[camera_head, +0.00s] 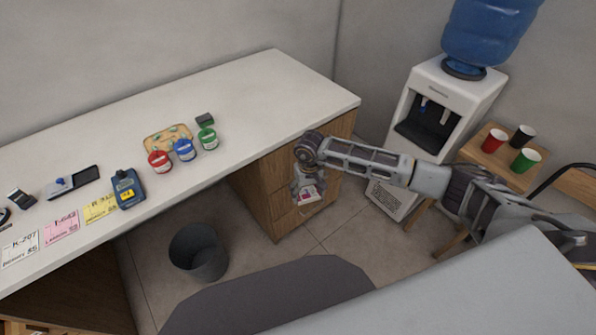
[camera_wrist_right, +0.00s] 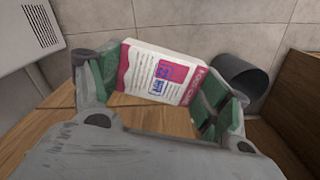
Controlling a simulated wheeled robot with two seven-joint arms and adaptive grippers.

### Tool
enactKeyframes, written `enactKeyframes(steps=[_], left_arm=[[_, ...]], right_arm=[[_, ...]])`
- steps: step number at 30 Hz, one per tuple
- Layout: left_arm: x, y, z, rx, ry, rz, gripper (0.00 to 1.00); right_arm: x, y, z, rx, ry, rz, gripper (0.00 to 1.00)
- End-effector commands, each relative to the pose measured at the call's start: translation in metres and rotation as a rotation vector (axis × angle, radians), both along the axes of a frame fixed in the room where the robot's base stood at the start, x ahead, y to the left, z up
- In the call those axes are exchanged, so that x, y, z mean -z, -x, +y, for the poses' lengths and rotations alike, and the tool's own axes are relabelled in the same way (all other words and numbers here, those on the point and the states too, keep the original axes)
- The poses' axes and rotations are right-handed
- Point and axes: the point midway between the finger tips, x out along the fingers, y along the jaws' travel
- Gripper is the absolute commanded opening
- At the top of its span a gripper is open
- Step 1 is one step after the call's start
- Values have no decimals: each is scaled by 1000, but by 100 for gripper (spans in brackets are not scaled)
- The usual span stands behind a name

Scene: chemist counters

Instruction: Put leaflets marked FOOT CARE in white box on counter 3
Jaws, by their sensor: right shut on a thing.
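My right gripper (camera_head: 305,183) hangs in front of the wooden drawers, below the counter top in the head view. It is shut on a white and pink leaflet (camera_head: 309,195). In the right wrist view, the leaflet (camera_wrist_right: 158,73) sits between the green finger pads, with printed lines, a blue and red picture and pink edge bands. No white box shows in either view. My left gripper is not in view.
A white counter (camera_head: 250,95) carries red, blue and green jars (camera_head: 184,150), a card terminal (camera_head: 127,189) and price cards (camera_head: 61,226). A grey bin (camera_head: 198,252) stands on the floor. A water dispenser (camera_head: 440,110) and small table with cups (camera_head: 493,141) stand at right.

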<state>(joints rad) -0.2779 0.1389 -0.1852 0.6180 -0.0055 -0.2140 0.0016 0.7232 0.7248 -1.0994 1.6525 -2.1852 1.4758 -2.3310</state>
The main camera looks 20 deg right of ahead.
Motion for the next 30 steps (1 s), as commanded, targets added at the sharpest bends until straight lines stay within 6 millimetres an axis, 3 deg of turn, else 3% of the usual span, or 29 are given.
enactKeyframes(steps=[3, 10, 15, 24, 30], left_arm=[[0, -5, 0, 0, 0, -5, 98], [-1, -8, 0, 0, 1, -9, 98], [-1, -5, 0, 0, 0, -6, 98], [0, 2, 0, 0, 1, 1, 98], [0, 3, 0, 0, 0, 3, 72]], right_arm=[[24, 23, -8, -2, 1, 4, 52], [53, 56, -15, -3, -1, 3, 52], [61, 67, -17, -3, -3, 3, 52], [62, 68, -17, -2, -3, 2, 52], [62, 68, -17, -3, -3, 2, 52]])
